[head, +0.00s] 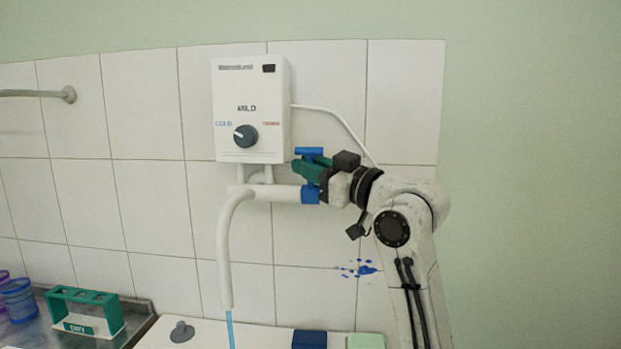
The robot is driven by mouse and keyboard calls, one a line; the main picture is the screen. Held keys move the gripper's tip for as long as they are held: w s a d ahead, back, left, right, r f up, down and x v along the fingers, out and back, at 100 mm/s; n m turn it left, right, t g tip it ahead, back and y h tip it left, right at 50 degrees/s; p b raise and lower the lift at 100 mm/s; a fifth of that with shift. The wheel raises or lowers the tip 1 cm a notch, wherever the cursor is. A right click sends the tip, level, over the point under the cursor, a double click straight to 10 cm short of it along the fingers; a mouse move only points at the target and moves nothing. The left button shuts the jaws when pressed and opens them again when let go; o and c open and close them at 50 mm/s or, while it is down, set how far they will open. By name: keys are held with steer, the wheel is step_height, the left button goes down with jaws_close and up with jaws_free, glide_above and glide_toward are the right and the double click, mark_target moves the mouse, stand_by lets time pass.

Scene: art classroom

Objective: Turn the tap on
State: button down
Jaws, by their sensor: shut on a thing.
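The white tap pipe (232,215) runs out below the wall heater, and its spout curves down. Its blue collar (310,195) sits at the right end of the pipe, with a blue handle (309,151) above it. My gripper (306,168), with green fingers, reaches in from the right and is shut on the handle. The fingers hide the handle's stem. A thin blue stream (230,328) comes down from the spout's end.
A white heater (250,110) with a dial and a cable hangs above the tap. Below are a grey knob (182,331), a blue block (309,339) and a pale green block (366,341). A green rack (86,311) stands at left.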

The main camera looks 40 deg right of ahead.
stand_by(0.3)
steer(key=c, duration=1.3)
jaws_free()
steer(key=shift+o, duration=0.2)
steer(key=s+d+f+b, duration=0.1)
steer(key=s+f, duration=0.1)
steer(key=s, duration=0.8)
steer(key=shift+s, duration=0.3)
